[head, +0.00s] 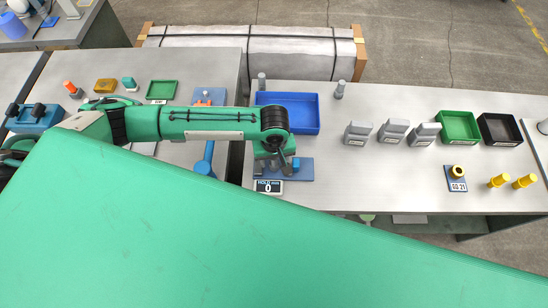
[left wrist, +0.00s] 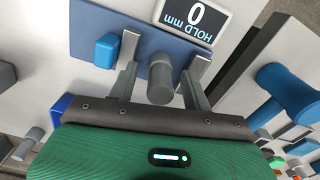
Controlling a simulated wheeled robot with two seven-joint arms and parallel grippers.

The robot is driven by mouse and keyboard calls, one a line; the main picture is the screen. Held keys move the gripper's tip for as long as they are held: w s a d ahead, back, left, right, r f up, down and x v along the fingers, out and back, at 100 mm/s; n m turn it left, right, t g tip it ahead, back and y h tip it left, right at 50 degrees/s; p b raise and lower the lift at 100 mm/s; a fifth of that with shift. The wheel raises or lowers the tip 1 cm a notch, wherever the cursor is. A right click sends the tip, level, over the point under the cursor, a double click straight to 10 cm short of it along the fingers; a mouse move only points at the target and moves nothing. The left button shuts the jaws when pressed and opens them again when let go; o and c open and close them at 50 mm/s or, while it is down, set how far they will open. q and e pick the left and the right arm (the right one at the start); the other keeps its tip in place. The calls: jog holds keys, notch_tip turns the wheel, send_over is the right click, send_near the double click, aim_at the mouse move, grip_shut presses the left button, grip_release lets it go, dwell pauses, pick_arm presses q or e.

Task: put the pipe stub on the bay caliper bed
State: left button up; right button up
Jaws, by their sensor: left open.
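The bay caliper bed (head: 304,172) is a blue plate on the middle table, also large in the left wrist view (left wrist: 92,22). It carries pale upright jaws, a blue block (left wrist: 106,50) and a display (left wrist: 195,18) reading 0, HOLD mm. A grey cylinder, apparently the pipe stub (left wrist: 160,80), is at the bed between the jaws. My left gripper (head: 283,166) is over the bed and open; in the left wrist view its fingers (left wrist: 158,84) are on either side of the stub, with gaps visible. I cannot tell whether the stub touches the bed. My right gripper is not in view.
A blue tray (head: 309,127) lies just behind the bed. Two grey cylindrical pieces (head: 339,90) stand near the table's back edge. Grey housings (head: 390,132), green (head: 472,139) and black (head: 515,142) trays and yellow parts (head: 499,181) are to the right. Bare tabletop lies between.

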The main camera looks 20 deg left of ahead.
pick_arm(q)
notch_tip(320, 180, up, 11)
jog(key=shift+f+b, duration=0.1)
jog(key=shift+b, duration=1)
jog(key=shift+r, duration=0.75)
jog(key=shift+f, duration=0.1)
